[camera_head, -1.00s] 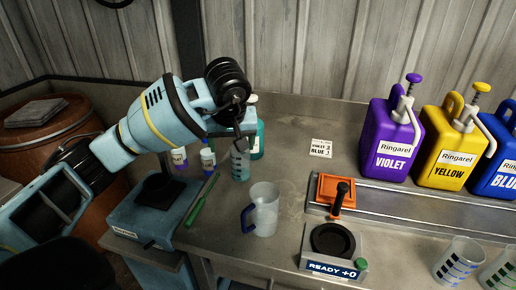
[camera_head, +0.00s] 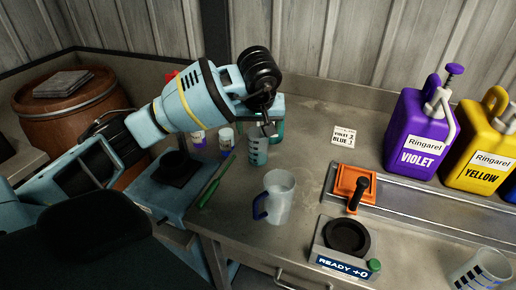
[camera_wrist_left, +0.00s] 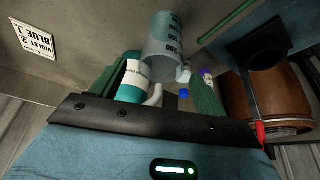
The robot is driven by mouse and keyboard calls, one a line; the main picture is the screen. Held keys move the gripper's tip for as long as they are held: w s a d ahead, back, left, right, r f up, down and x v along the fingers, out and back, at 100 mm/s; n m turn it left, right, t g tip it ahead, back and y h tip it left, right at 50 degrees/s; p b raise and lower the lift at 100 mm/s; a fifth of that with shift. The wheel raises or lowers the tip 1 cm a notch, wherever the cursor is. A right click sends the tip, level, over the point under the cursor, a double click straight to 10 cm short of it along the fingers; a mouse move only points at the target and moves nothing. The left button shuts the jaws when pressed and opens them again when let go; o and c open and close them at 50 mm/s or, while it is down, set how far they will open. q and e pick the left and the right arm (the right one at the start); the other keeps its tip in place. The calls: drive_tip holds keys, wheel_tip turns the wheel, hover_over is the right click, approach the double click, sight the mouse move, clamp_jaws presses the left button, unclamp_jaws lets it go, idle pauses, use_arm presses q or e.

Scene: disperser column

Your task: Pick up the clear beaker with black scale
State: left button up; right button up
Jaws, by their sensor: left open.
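A clear beaker with dark scale marks (camera_head: 258,152) stands upright on the bench near its back left. Its scale shows black in the left wrist view (camera_wrist_left: 168,40). My left gripper (camera_head: 267,126) is open and empty, pointing down just above and partly in front of the beaker's top. In the left wrist view the beaker lies ahead, roughly in line with the gap between the fingers; contact cannot be told. My right gripper is not in view.
A teal bottle (camera_head: 277,128) and small bottles (camera_head: 226,138) stand close behind and left of the beaker. A handled clear jug (camera_head: 280,198), green stick (camera_head: 210,190), scale (camera_head: 345,240) and violet jug (camera_head: 415,135) are on the bench. The bench around the note (camera_head: 343,136) is clear.

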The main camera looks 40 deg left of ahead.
sight(258, 136)
use_arm(q)
drive_tip(key=x, duration=0.4)
drive_tip(key=shift+s+f, duration=0.15)
drive_tip(key=shift+f, duration=0.15)
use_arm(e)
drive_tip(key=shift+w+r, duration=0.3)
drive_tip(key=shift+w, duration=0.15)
use_arm(q)
drive_tip(key=c, duration=1)
drive_tip(key=shift+c, duration=0.2)
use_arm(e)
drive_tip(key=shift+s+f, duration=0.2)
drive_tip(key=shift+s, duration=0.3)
use_arm(q)
drive_tip(key=shift+r, duration=0.15)
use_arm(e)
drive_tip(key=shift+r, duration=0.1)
